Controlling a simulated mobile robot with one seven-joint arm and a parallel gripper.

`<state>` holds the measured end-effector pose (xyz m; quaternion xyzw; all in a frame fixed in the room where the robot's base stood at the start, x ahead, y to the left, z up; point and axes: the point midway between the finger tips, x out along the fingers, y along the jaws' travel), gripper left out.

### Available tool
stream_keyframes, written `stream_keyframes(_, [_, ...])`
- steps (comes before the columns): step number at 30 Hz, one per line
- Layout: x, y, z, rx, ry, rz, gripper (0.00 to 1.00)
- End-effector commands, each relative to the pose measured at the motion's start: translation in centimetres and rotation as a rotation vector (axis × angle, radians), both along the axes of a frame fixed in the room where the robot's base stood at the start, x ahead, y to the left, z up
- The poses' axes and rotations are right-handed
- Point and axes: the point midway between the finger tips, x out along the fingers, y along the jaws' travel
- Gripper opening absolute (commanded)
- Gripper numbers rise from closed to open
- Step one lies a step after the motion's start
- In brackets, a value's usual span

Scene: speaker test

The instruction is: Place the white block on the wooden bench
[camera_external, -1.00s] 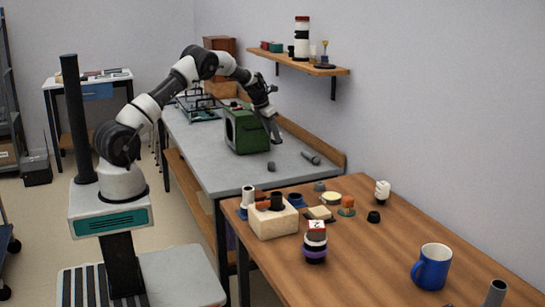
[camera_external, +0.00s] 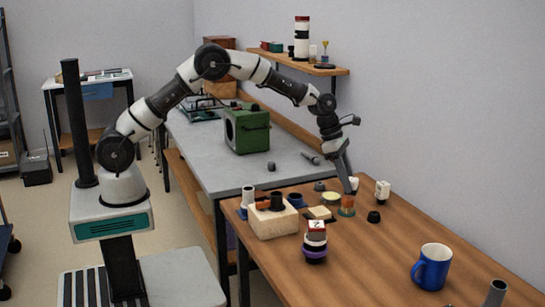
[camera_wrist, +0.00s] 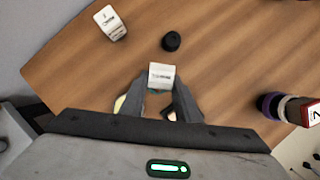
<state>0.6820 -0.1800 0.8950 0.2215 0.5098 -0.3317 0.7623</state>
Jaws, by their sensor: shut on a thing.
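A small white block (camera_external: 354,183) with dark print is between the fingertips of my gripper (camera_external: 350,188), which is shut on it. In the wrist view the block (camera_wrist: 161,76) shows at the tips of the fingers (camera_wrist: 161,92). The wooden bench (camera_external: 385,240) lies under my gripper. The block is over the far part of the bench, close above or beside an orange piece (camera_external: 347,203); I cannot tell whether they touch. A second white printed piece (camera_external: 382,190) stands on the bench to the right and also shows in the wrist view (camera_wrist: 110,22).
A black knob (camera_external: 373,217) sits just right of the orange piece. A pale box (camera_external: 273,223), a stacked purple and black piece (camera_external: 315,250) and a blue mug (camera_external: 432,268) stand on the bench. A green speaker (camera_external: 247,138) stands on the grey bench behind. The bench middle is clear.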

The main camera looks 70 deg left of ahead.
Motion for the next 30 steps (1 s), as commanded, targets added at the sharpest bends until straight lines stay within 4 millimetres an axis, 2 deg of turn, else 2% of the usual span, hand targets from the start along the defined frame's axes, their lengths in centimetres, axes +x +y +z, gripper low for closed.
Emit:
stream_keyframes(1, [-1.0,-2.9,0.2,-0.002,-0.001,-0.056,0.07])
stream_keyframes(6, [-5.0,-11.4,0.8,-0.001,-0.002,-0.236,0.07])
stream_keyframes(12, [-11.1,-20.4,1.6,-0.002,-0.001,-0.448,0.07])
stream_keyframes(15, [-14.3,-24.2,2.0,-0.001,0.000,-0.548,0.07])
stream_keyframes(18, [-17.2,-27.1,2.4,-0.001,-0.001,-0.630,0.07])
stream_keyframes(21, [-19.4,-29.2,2.7,-0.002,-0.001,-0.690,0.07])
stream_keyframes(26, [-21.4,-30.8,2.8,0.000,0.000,-0.743,0.07])
stream_keyframes(30, [-21.8,-31.0,1.4,0.000,0.002,-0.753,0.07])
